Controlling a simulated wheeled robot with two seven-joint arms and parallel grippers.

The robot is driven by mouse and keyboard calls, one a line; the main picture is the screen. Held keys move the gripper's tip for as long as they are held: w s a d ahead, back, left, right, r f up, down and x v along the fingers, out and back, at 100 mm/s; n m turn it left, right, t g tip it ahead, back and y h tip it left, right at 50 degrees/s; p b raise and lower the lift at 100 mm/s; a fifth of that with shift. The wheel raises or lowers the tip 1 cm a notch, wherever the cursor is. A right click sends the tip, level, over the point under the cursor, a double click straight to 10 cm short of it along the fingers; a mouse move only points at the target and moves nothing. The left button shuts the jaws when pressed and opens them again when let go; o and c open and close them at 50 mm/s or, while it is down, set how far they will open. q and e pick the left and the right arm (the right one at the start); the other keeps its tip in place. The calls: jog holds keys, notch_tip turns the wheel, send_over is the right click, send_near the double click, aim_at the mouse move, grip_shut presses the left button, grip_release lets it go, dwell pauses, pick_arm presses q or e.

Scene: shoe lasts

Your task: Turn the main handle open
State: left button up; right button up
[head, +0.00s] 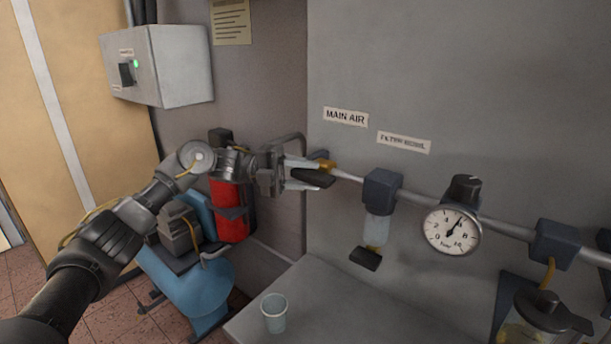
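The main handle (315,178) is a short dark lever at a brass-coloured valve (325,165) on the grey air pipe, left of and below the "MAIN AIR" label (346,117). My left gripper (311,175) reaches in from the left at the handle. Its two pale fingers are spread apart, one above and one below, with the dark lever between their tips. I cannot tell whether either finger touches the lever. The fingers partly hide the valve and the pipe's left end. My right gripper is out of view.
Right along the pipe are a filter unit (381,190), a pressure gauge (452,231) with a dark knob, and a jar (530,320). A cup (274,312) stands on the grey bench (330,315) below. A red cylinder (229,208) and blue machine (195,285) stand behind my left arm.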

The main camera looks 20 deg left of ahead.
pick_arm(q)
jog(key=shift+a, duration=0.15)
jog(key=a+b, duration=0.3)
jog(key=a, duration=0.7)
jog(key=shift+a+b, duration=0.3)
jog(key=shift+b, duration=0.05)
jog(key=shift+s+f, duration=0.1)
jog(key=shift+f, duration=0.05)
